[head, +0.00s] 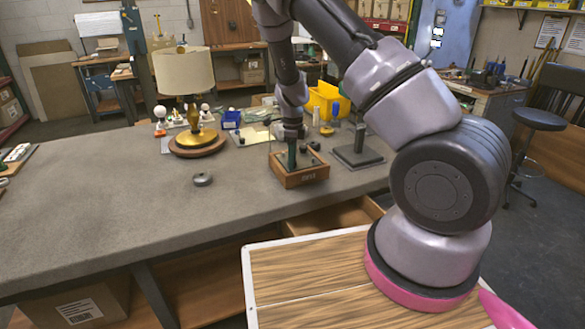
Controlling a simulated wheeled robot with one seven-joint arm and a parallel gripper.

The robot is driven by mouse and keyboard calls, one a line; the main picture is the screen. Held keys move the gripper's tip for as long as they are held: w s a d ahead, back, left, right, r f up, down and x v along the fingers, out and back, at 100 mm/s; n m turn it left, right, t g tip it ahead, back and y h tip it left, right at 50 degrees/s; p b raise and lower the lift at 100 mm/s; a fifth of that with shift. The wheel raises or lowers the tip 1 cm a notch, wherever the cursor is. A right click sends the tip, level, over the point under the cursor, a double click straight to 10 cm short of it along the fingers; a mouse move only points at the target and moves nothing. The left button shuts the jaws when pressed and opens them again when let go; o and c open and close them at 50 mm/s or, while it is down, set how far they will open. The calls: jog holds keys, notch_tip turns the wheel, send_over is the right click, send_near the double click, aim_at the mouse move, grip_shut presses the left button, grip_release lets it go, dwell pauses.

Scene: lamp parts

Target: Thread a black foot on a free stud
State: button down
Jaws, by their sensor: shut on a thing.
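My gripper (291,162) points straight down over a small wooden tray (300,181) on the grey bench. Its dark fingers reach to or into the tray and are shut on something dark. I take this for a black foot, but its outline is hidden by the fingers. Other small dark pieces (315,147) show at the tray's back right; they are too small to tell apart. A dark grey plate (358,158) with an upright post (360,137) stands right of the tray. I cannot make out a free stud with certainty.
A lamp (183,75) with a cream shade and round wooden base stands at the left. A grey round piece (203,180) lies alone on the bench (120,200). A yellow bin (326,98) and small items stand behind the tray. The bench's front left is clear.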

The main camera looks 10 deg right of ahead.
jog(key=shift+s+f+m, duration=0.25)
jog(key=shift+s+m, duration=0.05)
jog(key=shift+m, duration=0.3)
jog(key=shift+c, duration=2.2)
grip_release()
jog(key=shift+m, duration=0.3)
jog(key=shift+w, duration=0.1)
jog(key=shift+w+r, duration=0.1)
